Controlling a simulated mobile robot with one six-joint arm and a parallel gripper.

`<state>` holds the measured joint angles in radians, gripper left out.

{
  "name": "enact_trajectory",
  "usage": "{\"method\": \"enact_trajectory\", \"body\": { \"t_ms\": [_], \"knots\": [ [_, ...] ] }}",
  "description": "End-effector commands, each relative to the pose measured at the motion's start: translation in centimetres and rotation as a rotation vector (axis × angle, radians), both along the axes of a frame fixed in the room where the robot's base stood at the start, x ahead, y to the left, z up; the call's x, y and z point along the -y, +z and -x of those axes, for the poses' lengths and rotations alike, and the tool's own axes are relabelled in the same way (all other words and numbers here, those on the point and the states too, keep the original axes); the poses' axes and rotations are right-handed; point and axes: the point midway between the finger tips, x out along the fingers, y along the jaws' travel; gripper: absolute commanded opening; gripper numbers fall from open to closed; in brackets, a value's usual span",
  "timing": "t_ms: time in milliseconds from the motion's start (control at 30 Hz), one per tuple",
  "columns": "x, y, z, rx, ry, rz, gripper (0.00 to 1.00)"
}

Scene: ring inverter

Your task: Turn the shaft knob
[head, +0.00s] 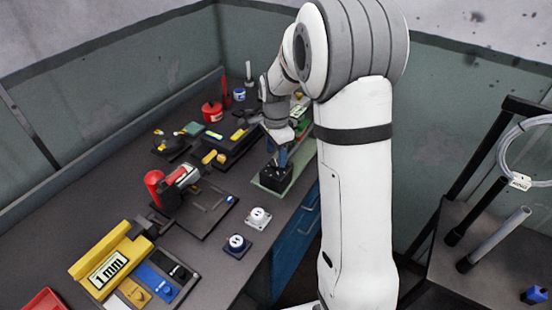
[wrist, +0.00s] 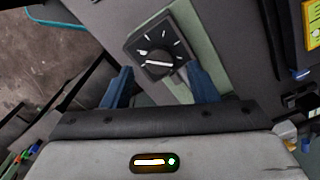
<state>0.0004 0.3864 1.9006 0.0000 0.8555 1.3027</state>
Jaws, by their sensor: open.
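In the wrist view, the shaft knob (wrist: 157,59) is a dark round knob with a white pointer line. It sits on a black square dial box (wrist: 137,45) with white tick marks around it. The box also shows in the head view (head: 272,178), standing on a pale green mat (head: 300,170). My gripper (wrist: 160,82) has blue fingers spread apart, one at each lower side of the dial. The knob lies between and just beyond the fingertips, and I see no grip on it. In the head view my gripper (head: 282,156) is directly above the box, partly hidden by my wrist.
A yellow "1 mm" unit (head: 106,268) is in front. A side table with rods (head: 493,240) stands at right.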

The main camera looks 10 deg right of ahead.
Motion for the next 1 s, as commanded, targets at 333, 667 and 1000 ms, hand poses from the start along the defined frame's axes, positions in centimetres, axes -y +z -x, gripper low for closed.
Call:
{"method": "enact_trajectory", "body": {
  "t_ms": [333,667,1000],
  "knots": [
    [0.0,-3.4,0.1,-0.001,0.001,0.0,0.53],
    [0.0,-3.5,0.0,0.001,0.001,0.0,0.46],
    [0.0,-3.4,0.0,0.001,0.001,0.0,0.18]
  ]
}}
